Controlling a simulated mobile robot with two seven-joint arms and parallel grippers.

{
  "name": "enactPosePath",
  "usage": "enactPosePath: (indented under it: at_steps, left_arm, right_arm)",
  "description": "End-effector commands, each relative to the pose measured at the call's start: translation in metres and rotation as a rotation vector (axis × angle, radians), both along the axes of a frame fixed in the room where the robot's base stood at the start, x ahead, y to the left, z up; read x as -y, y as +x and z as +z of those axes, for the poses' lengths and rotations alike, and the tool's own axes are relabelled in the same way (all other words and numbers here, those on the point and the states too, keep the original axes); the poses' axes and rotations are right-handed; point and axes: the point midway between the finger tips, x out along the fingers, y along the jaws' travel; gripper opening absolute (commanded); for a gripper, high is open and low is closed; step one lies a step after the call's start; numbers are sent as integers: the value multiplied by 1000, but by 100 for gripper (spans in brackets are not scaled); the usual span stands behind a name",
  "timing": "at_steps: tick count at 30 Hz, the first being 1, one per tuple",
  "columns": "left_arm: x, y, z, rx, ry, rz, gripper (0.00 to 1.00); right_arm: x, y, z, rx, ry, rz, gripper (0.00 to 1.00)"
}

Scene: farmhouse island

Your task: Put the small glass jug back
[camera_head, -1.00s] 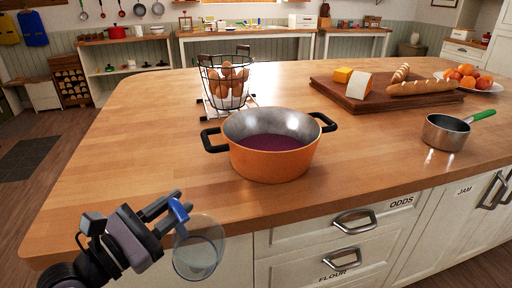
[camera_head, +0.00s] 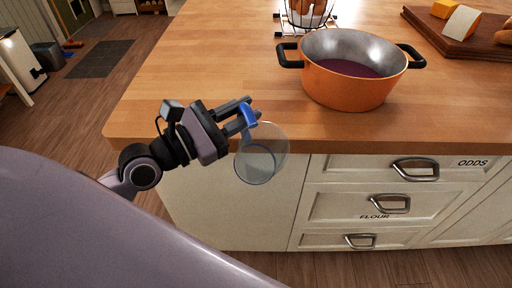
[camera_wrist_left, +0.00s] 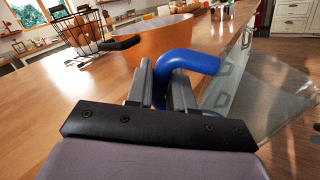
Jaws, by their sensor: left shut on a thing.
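The small glass jug (camera_head: 262,158) is clear with a blue handle. My left gripper (camera_head: 246,115) is shut on the blue handle, and the jug hangs in front of the island's near edge, before the white cabinet front. In the left wrist view the blue handle (camera_wrist_left: 190,62) sits between the fingers of my left gripper (camera_wrist_left: 163,88). The clear body of the jug (camera_wrist_left: 265,100) shows to the right of them. I cannot tell whether the jug holds anything. My right gripper is in neither view.
An orange pot (camera_head: 348,88) with black handles and dark purple contents stands near the edge of the wooden island top (camera_head: 215,75). A wire egg basket (camera_head: 305,15) is behind it. A board (camera_head: 455,40) with cheese is at the right. The countertop left of the pot is clear.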

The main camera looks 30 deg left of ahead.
Motion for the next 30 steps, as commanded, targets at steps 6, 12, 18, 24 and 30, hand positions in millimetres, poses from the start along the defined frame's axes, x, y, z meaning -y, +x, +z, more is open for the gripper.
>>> enactPosePath:
  at_steps: [6,12,18,24,30]
  left_arm:
    - [-22,24,13,-24,-31,28,0]
    - [-85,76,55,-89,-124,116,0]
    - [-160,114,115,-154,-234,230,0]
    - [-213,128,162,-193,-312,311,0]
    - [-233,131,174,-212,-343,342,0]
  right_arm:
    - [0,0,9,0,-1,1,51]
    - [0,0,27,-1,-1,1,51]
    - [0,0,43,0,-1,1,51]
    - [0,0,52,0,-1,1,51]
    - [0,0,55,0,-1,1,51]
